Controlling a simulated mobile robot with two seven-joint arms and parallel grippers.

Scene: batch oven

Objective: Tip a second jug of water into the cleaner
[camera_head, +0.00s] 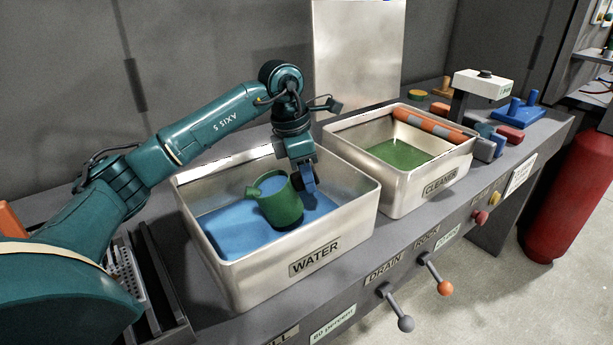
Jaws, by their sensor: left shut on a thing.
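A green jug (281,204) is in the bin labelled WATER (318,234), upright or nearly so, with its lower part at the blue water (225,225). Blue shows inside the jug's mouth. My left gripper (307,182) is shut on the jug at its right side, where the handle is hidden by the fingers. The bin labelled CLEANER (437,167) stands to the right and holds green liquid (397,153). My right gripper is out of view.
An orange and grey striped roller (428,123) lies across the cleaner bin's back right side. Levers marked DRAIN (404,322) and ROCK (444,287) stick out in front. A red cylinder (570,200) stands at the right. A pale upright panel (358,55) is behind.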

